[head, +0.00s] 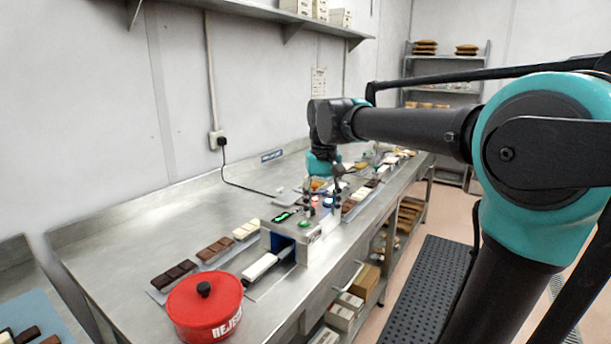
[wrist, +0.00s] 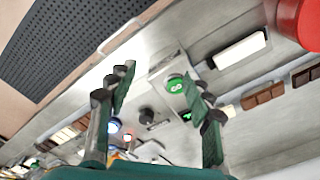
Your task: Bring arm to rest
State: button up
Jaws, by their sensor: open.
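My arm reaches out from the right over the steel bench (head: 130,235) in the head view. My gripper (head: 324,200) points down over the bench, above and beside a small grey machine (head: 318,246) with green and blue lights. In the wrist view my gripper (wrist: 160,92) has its two dark fingers spread wide apart with nothing between them. The machine with a lit green button (wrist: 175,85) shows beyond the fingers. In the head view the fingertips partly overlap the machine's top, and I cannot tell the exact gap.
A red lidded tub (head: 205,312) stands at the bench's near end. Chocolate bars (head: 214,248) lie on the bench left of the machine. A white bar (head: 260,267) lies at its opening. A wall shelf (head: 240,12) hangs above. A dark floor mat (head: 425,290) lies right of the bench.

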jog(key=s+d+f+t, duration=0.1)
jog(key=s+d+f, duration=0.4)
jog(key=f, duration=0.3)
jog(key=s+d+f+m+t, duration=0.1)
jog(key=s+d+f, duration=0.4)
jog(key=f, duration=0.4)
jog(key=s+d+f+m+t, duration=0.1)
jog(key=s+d+f, duration=0.4)
jog(key=f, duration=0.4)
jog(key=shift+s+t, duration=0.25)
jog(key=shift+t, duration=0.05)
